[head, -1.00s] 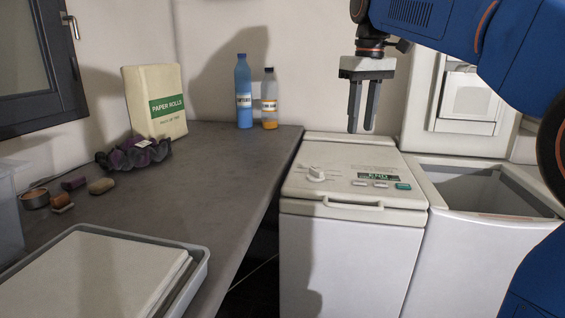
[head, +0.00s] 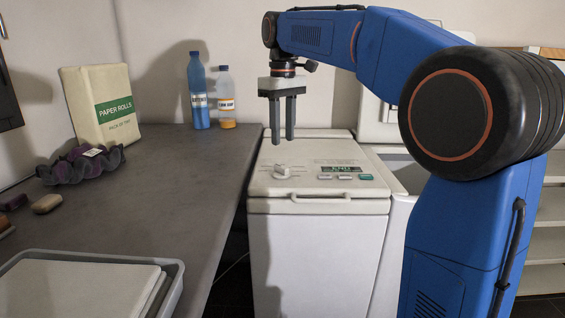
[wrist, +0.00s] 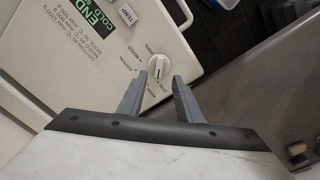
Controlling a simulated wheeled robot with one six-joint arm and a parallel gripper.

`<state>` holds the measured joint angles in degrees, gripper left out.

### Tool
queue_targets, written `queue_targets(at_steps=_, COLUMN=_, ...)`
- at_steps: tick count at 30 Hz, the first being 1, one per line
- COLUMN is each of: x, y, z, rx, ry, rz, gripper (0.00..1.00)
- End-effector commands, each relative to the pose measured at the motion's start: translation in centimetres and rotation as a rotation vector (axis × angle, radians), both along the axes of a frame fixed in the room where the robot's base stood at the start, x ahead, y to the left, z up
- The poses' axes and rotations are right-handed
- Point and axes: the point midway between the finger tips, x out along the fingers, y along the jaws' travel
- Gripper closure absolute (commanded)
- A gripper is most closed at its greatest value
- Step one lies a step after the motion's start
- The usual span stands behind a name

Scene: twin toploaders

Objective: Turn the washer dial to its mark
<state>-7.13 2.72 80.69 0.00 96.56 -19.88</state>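The washer (head: 318,245) is a white top-loader with its lid shut, right of the grey counter. Its dial (head: 283,171) is a round white knob on the left of the top panel, and it also shows in the wrist view (wrist: 158,64) with a pointer ridge and printed labels around it. My gripper (head: 283,141) points down above the panel, over the back of the dial. Its two grey fingers are apart with nothing between them. In the wrist view the fingertips (wrist: 160,76) appear close to the dial, but I cannot see them touch it.
A display and buttons (head: 344,176) sit right of the dial. A second machine (head: 376,122) stands to the right, partly hidden by my arm.

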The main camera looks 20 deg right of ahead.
Motion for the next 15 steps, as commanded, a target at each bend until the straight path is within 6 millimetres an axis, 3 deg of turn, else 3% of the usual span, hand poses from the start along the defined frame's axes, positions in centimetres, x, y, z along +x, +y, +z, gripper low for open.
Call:
queue_targets(at_steps=9, x=-0.1, y=0.0, z=-5.6, rx=0.000, ry=0.003, rz=0.000, gripper=0.68)
queue_targets(at_steps=15, x=0.0, y=0.0, z=-8.0, rx=0.000, ry=0.002, rz=0.000, gripper=0.68)
